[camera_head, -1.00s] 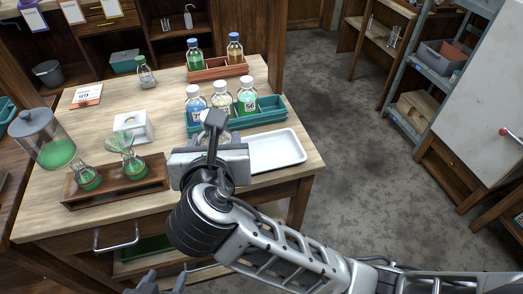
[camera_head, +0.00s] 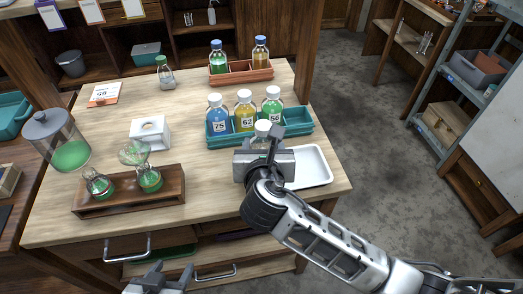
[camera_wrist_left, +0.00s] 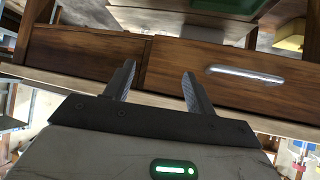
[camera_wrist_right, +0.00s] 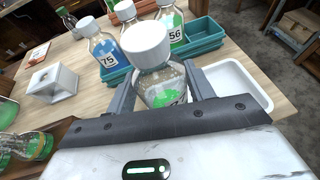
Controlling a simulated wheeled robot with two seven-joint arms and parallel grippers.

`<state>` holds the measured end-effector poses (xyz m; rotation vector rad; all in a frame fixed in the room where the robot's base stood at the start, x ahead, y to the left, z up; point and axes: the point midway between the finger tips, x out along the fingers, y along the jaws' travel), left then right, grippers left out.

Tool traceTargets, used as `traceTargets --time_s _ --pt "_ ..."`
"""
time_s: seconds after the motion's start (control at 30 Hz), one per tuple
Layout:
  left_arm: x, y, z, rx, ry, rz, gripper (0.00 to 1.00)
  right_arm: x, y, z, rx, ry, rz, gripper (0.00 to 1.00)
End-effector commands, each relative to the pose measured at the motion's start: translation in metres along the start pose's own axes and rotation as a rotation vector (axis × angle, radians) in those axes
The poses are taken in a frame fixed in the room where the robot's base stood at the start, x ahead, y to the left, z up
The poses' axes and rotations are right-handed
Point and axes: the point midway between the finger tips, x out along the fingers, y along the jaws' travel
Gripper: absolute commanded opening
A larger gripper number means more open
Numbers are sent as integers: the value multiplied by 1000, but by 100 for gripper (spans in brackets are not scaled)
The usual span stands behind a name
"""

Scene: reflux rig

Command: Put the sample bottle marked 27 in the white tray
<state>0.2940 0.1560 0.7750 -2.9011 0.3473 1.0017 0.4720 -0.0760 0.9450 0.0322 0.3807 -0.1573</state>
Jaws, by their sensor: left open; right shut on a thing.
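My right gripper (camera_head: 264,150) is shut on a clear bottle with a white cap (camera_head: 263,130), just in front of the teal rack. In the right wrist view the bottle (camera_wrist_right: 152,68) stands between the fingers (camera_wrist_right: 160,92), with green contents low down. Its label is mostly hidden, so I cannot read its number. The white tray (camera_head: 318,164) lies right of this gripper, which covers its left part; it also shows in the right wrist view (camera_wrist_right: 240,85). My left gripper (camera_head: 158,282) is open and empty in front of the drawers, below the tabletop.
The teal rack (camera_head: 298,127) holds bottles marked 75 (camera_head: 218,121), 62 (camera_head: 244,117) and 56 (camera_head: 272,113). A red rack (camera_head: 240,77) stands behind. A wooden flask holder (camera_head: 120,200), a white box (camera_head: 150,133) and a jar (camera_head: 55,142) are at left.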

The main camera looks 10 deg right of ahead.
Motion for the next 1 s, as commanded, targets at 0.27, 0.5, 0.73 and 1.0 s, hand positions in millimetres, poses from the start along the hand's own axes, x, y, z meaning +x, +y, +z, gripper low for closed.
traceTargets --time_s 0.27,0.5,0.73,1.0 --pt "18 7 17 -3 16 22 55 14 -3 -33 3 -2 -3 0" --pt "16 7 13 -3 18 23 55 13 -3 -29 -1 -1 -4 0" --pt "15 7 13 -3 19 23 55 14 -3 -32 0 1 -4 64" --pt "16 7 15 -2 15 22 55 14 -3 -32 -1 1 -4 75"
